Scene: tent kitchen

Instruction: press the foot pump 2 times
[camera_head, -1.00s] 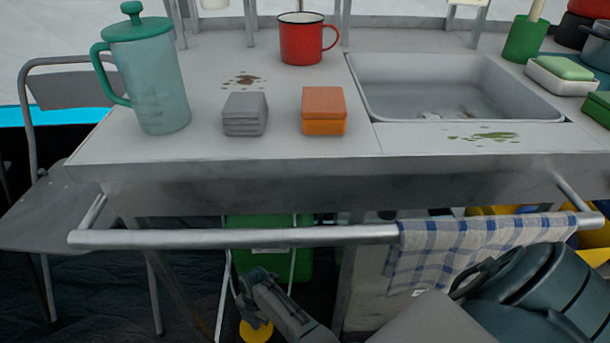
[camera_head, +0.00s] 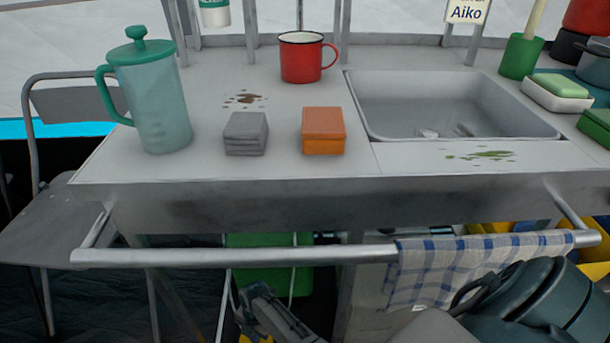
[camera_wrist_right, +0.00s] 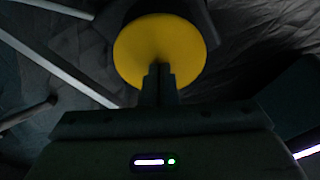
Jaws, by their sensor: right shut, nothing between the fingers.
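The round yellow disc of the foot pump (camera_wrist_right: 150,38) shows in the right wrist view, below the counter near the floor. In the head view only a sliver of yellow shows at the bottom edge beside my right gripper. My right gripper (camera_wrist_right: 160,72) is shut and empty. Its fingertips overlap the disc's near part in the wrist view; I cannot tell whether they touch it. In the head view the right gripper (camera_head: 250,300) is low under the counter's front rail. My left gripper is not in view.
The steel rail (camera_head: 240,256) and counter edge (camera_head: 250,205) lie above my right arm. A checked towel (camera_head: 430,268) hangs on the rail. A green box (camera_head: 268,272) stands under the counter. A teal pitcher (camera_head: 155,105), red mug (camera_head: 301,60) and sponges stand on top.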

